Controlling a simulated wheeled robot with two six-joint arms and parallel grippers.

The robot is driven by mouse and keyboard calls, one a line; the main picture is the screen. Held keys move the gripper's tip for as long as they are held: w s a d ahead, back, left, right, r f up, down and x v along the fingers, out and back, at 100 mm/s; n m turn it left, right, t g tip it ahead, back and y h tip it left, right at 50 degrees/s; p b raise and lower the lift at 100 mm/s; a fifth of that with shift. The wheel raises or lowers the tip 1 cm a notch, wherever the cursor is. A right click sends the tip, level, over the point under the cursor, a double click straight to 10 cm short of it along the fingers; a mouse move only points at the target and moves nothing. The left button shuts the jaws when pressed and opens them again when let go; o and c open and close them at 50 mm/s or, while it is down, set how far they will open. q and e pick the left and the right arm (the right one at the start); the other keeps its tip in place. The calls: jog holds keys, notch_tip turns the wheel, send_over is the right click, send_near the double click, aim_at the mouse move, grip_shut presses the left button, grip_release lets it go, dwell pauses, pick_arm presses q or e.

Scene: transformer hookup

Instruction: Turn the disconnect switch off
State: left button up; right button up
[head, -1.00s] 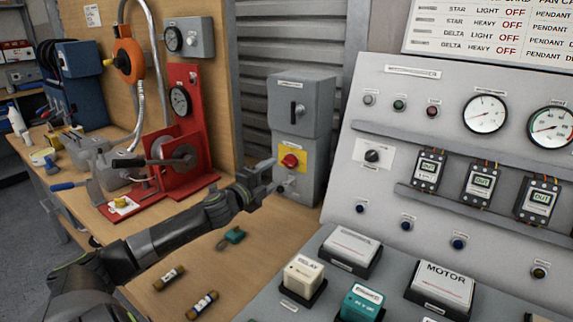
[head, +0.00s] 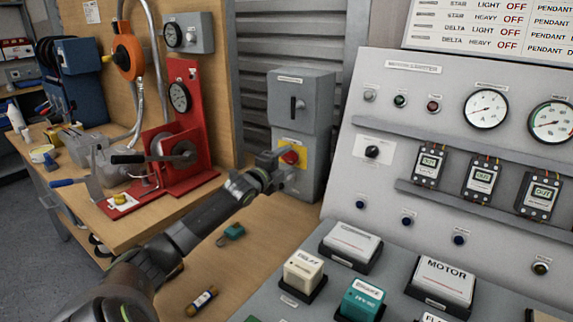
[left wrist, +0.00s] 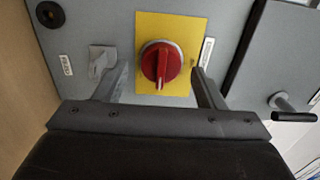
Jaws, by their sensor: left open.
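The disconnect switch is a red rotary knob (left wrist: 161,63) on a yellow plate (left wrist: 183,25), on the front of a grey box (head: 300,105). In the head view the red knob (head: 290,157) is partly hidden by my left gripper (head: 277,163). In the left wrist view the open left gripper (left wrist: 160,85) has one finger on each side of the knob. No contact with the knob can be made out. The knob's grip ridge stands about upright in that view. My right gripper is not in view.
A grey lever-like part (left wrist: 102,60) is close beside the left finger. The sloped control panel (head: 340,105) stands to the right. A red stand (head: 187,95) is to the left.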

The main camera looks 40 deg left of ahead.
pick_arm(q)
jog(key=shift+w, duration=0.55)
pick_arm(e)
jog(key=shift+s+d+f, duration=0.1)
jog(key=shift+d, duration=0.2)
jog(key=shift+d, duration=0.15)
pick_arm(q)
jog(key=shift+c, duration=0.2)
jog(key=c, duration=0.9)
